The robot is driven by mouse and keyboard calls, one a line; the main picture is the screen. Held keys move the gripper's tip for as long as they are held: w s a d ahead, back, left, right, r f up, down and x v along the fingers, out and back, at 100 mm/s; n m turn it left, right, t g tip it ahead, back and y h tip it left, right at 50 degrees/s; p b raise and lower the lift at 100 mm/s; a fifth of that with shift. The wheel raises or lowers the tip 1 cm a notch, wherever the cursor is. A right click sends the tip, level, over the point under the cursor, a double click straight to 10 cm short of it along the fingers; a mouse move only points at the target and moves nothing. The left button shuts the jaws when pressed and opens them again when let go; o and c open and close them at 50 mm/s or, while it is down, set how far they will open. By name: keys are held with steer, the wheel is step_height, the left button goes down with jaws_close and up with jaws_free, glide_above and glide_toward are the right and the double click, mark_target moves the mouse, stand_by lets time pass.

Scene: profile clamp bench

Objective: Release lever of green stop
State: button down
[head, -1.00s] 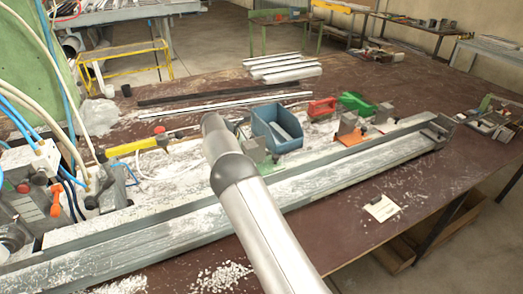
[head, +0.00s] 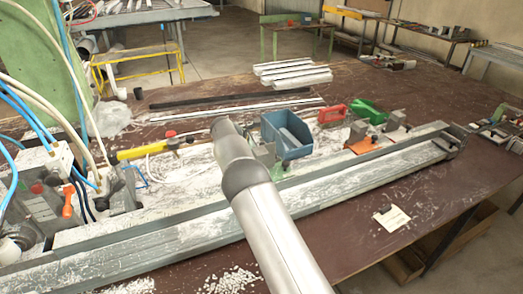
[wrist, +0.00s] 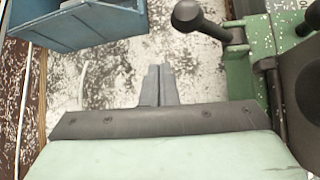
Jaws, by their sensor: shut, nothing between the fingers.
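The green stop (wrist: 255,60) is at the right of the wrist view. Its dark lever with a round knob (wrist: 187,15) reaches left from it near the top edge. In the head view only a bit of the green stop (head: 277,171) shows beside my arm. My gripper (wrist: 158,70) is shut and empty, with its narrow grey fingers together. In the wrist view it lies left of the green stop and below the knob in the picture, apart from both. My arm hides the gripper in the head view.
A blue bin (head: 287,134) stands close by, and shows at upper left in the wrist view (wrist: 85,25). An orange stop (head: 362,147) sits farther right by the long grey rail (head: 400,142).

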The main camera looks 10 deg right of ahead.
steer(key=s+a+r+b, duration=0.2)
steer(key=s+a+r, duration=0.1)
steer(key=s+a, duration=0.3)
steer(key=shift+a, duration=0.25)
stand_by(0.6)
steer(key=shift+s, duration=0.1)
steer(key=s+r+m+g+y+p, duration=0.3)
steer(key=s+r+m+y+p, duration=0.35)
steer(key=s+m, duration=0.8)
steer(key=s+d+r+m+y, duration=0.1)
steer(key=s+d+r, duration=0.25)
steer(key=s, duration=0.25)
steer(key=s+d+r+m+p, duration=0.1)
steer(key=s+d+r, duration=0.25)
steer(key=s, duration=0.25)
steer(key=s+d+r+m+y, duration=0.1)
steer(key=s+d+r, duration=0.1)
steer(key=s+r, duration=0.35)
steer(key=s+d+f+m+p, duration=0.1)
steer(key=s+d+m+p, duration=0.1)
steer(key=s, duration=1.2)
steer(key=shift+s+d+f+m+h, duration=0.2)
steer(key=shift+s+d+m+h, duration=0.15)
steer(key=shift+d+m, duration=0.65)
